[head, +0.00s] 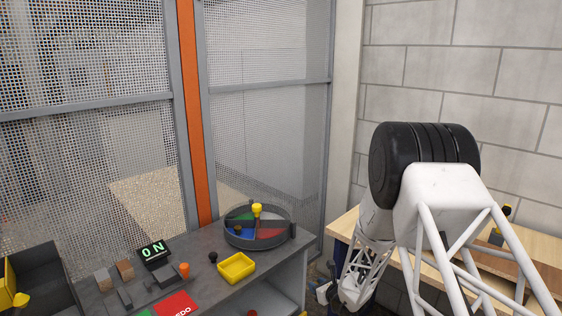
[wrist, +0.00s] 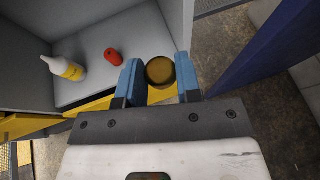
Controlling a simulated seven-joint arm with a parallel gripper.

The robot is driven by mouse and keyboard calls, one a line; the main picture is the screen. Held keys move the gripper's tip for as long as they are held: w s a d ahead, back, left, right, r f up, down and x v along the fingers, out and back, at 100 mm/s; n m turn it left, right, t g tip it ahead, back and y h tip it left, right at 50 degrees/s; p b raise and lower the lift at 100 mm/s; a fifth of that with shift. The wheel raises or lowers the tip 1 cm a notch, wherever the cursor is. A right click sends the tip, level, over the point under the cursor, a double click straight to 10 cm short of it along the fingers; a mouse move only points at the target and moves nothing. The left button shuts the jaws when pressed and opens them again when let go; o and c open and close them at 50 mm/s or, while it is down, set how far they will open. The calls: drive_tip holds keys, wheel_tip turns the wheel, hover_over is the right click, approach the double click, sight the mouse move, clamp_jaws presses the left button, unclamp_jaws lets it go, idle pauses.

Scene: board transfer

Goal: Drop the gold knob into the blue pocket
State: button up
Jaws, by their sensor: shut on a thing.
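My gripper (wrist: 160,74) has blue fingers and is shut on the gold knob (wrist: 160,71), which shows as a dark gold round top between them in the wrist view. In the head view the arm reaches down at the right; the gripper and held knob cannot be made out there. The round grey tray (head: 262,244) stands on the grey table, divided into coloured pockets. The blue pocket (head: 246,236) is at its near left, with a small dark knob (head: 238,229) by it. The gripper is apart from the tray.
A yellow bin (head: 236,267) and an orange knob (head: 184,269) are on the grey table (head: 215,288). A white bottle (wrist: 64,67) and red object (wrist: 113,55) are on a grey shelf in the wrist view. A wooden bench (head: 346,226) and mesh fence (head: 265,140) stand nearby.

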drive_tip(key=w+a+r, duration=0.2)
drive_tip(key=r, duration=0.8)
drive_tip(key=w+a+r, duration=0.2)
drive_tip(key=a+r, duration=0.1)
drive_tip(key=r, duration=0.6)
drive_tip(key=w+a+r, duration=0.2)
drive_tip(key=r, duration=0.8)
drive_tip(key=w+a+r+n+g+y, duration=0.1)
drive_tip(key=w+a+n+g+y, duration=0.1)
drive_tip(key=a, duration=0.7)
drive_tip(key=w+a+r+n+g+y, duration=0.2)
drive_tip(key=w+a+n+g, duration=0.1)
drive_tip(key=a, duration=0.6)
drive_tip(key=shift+w+a+r+n+y, duration=0.15)
drive_tip(key=shift+w+n+y, duration=0.25)
drive_tip(key=shift+w+n, duration=0.15)
wheel_tip(320, 180, down, 6)
drive_tip(key=o, duration=1)
